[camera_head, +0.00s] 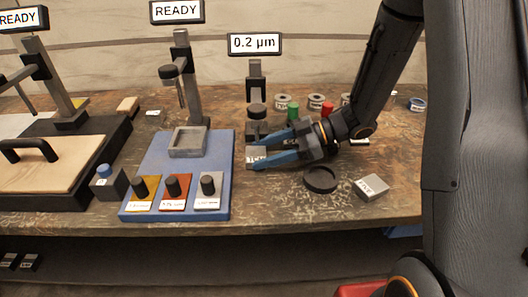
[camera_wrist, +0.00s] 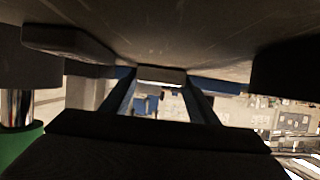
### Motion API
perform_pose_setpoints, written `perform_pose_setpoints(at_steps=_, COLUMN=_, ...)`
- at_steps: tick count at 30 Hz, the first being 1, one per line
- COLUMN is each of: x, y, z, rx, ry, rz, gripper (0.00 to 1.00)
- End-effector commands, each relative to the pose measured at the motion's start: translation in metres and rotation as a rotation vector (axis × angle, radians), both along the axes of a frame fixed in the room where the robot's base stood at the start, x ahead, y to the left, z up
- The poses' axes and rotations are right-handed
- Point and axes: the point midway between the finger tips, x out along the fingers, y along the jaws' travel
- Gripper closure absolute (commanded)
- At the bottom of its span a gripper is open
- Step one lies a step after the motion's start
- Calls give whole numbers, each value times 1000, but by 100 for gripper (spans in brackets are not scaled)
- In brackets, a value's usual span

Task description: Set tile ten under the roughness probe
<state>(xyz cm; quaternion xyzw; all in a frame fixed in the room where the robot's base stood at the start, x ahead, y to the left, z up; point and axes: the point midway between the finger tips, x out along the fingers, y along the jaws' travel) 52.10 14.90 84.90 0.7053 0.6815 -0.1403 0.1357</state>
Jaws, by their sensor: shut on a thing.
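My gripper (camera_head: 280,152) is shut on a small grey tile (camera_head: 257,158) at the middle of the workbench. The tile has a white label on its front whose text I cannot read surely. In the wrist view the tile (camera_wrist: 161,76) shows between the blue fingertips. The roughness probe (camera_head: 257,112) seems to be the dark post under the 0.2 µm display (camera_head: 255,44). It stands just behind the held tile. My fingers partly hide its base, and I cannot tell whether the tile touches it.
A second labelled grey tile (camera_head: 371,187) and a black round dish (camera_head: 320,179) lie at the front right. A blue board (camera_head: 145,178) with a grey tray (camera_head: 188,142) and several knobs stands left of my gripper. Red and green cylinders (camera_head: 327,110) and small rolls stand behind.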

Motion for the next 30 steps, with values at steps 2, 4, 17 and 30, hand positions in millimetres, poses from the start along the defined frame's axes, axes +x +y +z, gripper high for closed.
perform_pose_setpoints(at_steps=2, x=0, y=0, z=1, rx=1, ry=-1, rz=-1, gripper=94)
perform_pose_setpoints(at_steps=4, x=0, y=0, z=1, rx=1, ry=-1, rz=-1, gripper=94)
perform_pose_setpoints(at_steps=17, x=0, y=0, z=-3, rx=0, ry=0, rz=0, gripper=27)
perform_pose_setpoints(at_steps=30, x=0, y=-28, z=12, rx=0, ry=-3, rz=-4, gripper=27)
